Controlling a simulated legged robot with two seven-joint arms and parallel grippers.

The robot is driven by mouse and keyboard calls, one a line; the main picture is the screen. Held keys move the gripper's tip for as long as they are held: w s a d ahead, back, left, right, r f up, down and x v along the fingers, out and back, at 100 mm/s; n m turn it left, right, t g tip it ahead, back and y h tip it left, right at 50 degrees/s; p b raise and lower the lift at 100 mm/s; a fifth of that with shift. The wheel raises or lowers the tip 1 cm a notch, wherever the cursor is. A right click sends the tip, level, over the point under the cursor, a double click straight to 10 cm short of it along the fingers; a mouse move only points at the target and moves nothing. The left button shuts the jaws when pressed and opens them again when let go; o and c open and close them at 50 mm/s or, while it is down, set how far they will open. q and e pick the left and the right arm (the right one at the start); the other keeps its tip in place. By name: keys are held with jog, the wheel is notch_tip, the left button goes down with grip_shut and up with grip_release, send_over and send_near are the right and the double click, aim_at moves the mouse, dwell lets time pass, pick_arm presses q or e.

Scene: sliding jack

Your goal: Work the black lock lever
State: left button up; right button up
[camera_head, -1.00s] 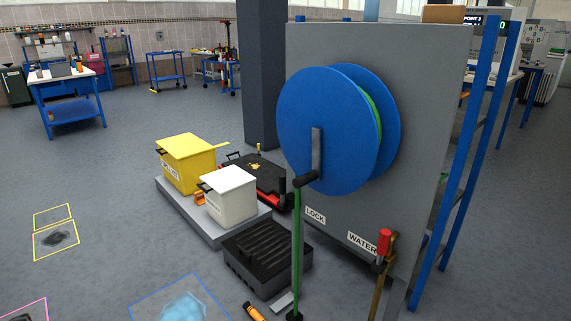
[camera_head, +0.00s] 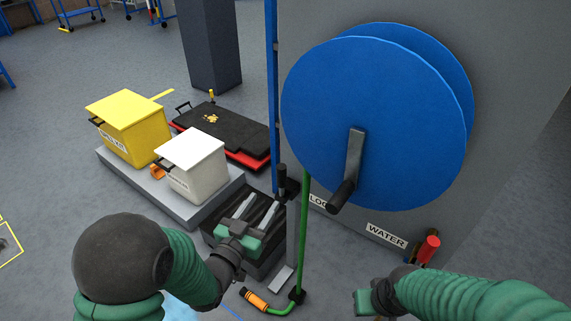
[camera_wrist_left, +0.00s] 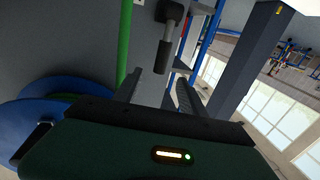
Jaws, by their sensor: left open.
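The black lock lever (camera_head: 282,180) stands at the left edge of the grey panel, beside the partly hidden LOCK label (camera_head: 317,200). My left gripper (camera_head: 257,210) is open and empty, a little left of and below the lever in the head view. In the left wrist view the lever's black handle (camera_wrist_left: 164,56) shows just beyond and between the spread fingertips (camera_wrist_left: 159,82); I see no contact. My right gripper (camera_head: 366,301) is low in the head view, in front of the panel; its fingers are not clear.
A blue hose reel (camera_head: 380,110) with a crank (camera_head: 350,175) juts from the panel. A green hose (camera_head: 303,240) runs down to an orange nozzle (camera_head: 255,298). A red WATER handle (camera_head: 428,248) is at right. A black crate (camera_head: 225,232) and white bin (camera_head: 195,165) stand left.

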aim_at(285, 170)
pick_arm(q)
jog(key=b+x, duration=0.1)
jog(key=x, duration=0.4)
jog(key=b+x, duration=0.1)
jog(key=x, duration=0.4)
jog(key=b+x, duration=0.2)
jog(key=x, duration=0.3)
jog(key=shift+w+a+f, duration=0.1)
jog(key=shift+w+f, duration=0.05)
jog(key=shift+f, duration=0.15)
jog(key=shift+w+r, duration=0.1)
jog(key=shift+w, duration=0.25)
grip_shut()
